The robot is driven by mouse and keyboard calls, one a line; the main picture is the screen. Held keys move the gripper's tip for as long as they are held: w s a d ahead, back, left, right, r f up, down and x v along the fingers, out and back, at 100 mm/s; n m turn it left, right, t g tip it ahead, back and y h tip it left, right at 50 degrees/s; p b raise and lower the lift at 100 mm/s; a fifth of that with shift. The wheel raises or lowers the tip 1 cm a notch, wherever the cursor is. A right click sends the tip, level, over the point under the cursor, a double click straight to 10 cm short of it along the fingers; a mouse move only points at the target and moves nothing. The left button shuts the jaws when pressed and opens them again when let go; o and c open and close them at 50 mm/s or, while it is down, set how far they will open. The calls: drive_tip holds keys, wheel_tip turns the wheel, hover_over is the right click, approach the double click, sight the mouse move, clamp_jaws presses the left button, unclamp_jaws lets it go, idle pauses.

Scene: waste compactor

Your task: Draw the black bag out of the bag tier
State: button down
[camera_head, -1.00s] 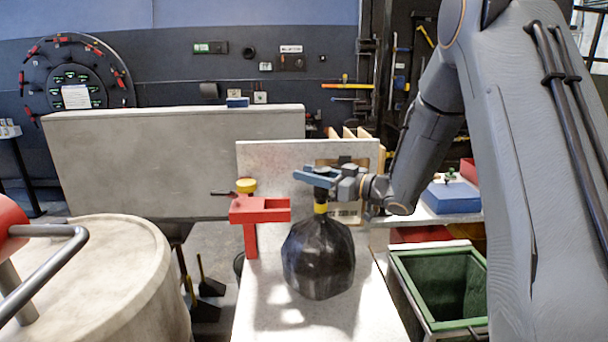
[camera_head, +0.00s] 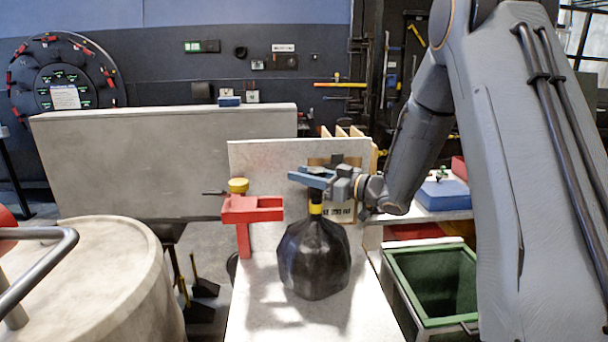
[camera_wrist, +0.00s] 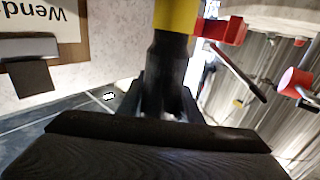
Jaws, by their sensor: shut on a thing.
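The black bag (camera_head: 314,262) is a full, rounded sack with a yellow band (camera_head: 316,208) around its neck. It hangs upright under my gripper (camera_head: 318,182), over or on the pale bench top; I cannot tell whether its base touches. My gripper is shut on the bag's neck, above the band. In the wrist view the dark neck (camera_wrist: 165,75) runs between the jaws, with the yellow band at the top edge.
A red bracket with a yellow knob (camera_head: 238,186) stands close left of the bag. A pale upright panel (camera_head: 265,155) is behind it. A green open bin (camera_head: 430,282) is at right, and a large pale drum (camera_head: 95,285) at lower left.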

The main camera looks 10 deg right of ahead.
drive_tip(key=c, duration=1.2)
unclamp_jaws()
